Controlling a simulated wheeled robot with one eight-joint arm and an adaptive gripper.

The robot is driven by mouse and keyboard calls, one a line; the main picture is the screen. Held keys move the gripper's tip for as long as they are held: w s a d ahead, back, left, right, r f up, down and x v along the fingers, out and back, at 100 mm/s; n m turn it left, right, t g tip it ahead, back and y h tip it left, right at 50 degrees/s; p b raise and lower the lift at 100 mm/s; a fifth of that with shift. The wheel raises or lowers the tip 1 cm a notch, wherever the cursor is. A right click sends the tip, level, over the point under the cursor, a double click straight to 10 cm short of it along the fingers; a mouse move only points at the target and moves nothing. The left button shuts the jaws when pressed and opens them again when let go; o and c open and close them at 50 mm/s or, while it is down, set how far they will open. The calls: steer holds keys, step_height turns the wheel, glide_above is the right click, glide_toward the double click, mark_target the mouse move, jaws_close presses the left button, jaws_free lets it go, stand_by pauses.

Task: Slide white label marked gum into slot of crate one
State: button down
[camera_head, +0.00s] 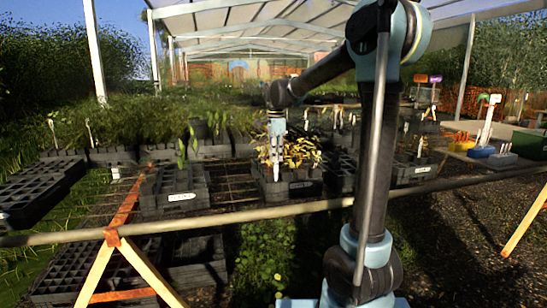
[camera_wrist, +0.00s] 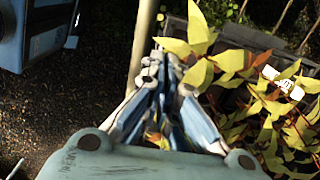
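My gripper (camera_head: 277,163) points down over the black crate with yellow and orange leaves (camera_head: 290,157). In the wrist view my gripper's fingers (camera_wrist: 165,62) converge, with tips close together. A pale narrow shape shows at their lower end in the head view; I cannot tell whether it is fingertips or a held label. The leafy crate's label (camera_wrist: 283,83) also shows in the wrist view. Their writing is too small to read, so gum and crate one cannot be identified.
A long rail (camera_head: 230,217) crosses in front of the crates, with an orange and wooden trestle (camera_head: 105,262) at left. Black trays (camera_head: 35,190) lie at left. Blue and grey holders with upright pale pieces (camera_head: 482,151) and a green box (camera_head: 530,144) stand at right.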

steer(key=shift+f, duration=0.1)
steer(key=shift+f, duration=2.6)
steer(key=shift+f, duration=0.25)
steer(key=c, duration=1.7)
jaws_free()
step_height(320, 180, up, 12)
steer(key=shift+f, duration=0.1)
steer(key=shift+d, duration=0.1)
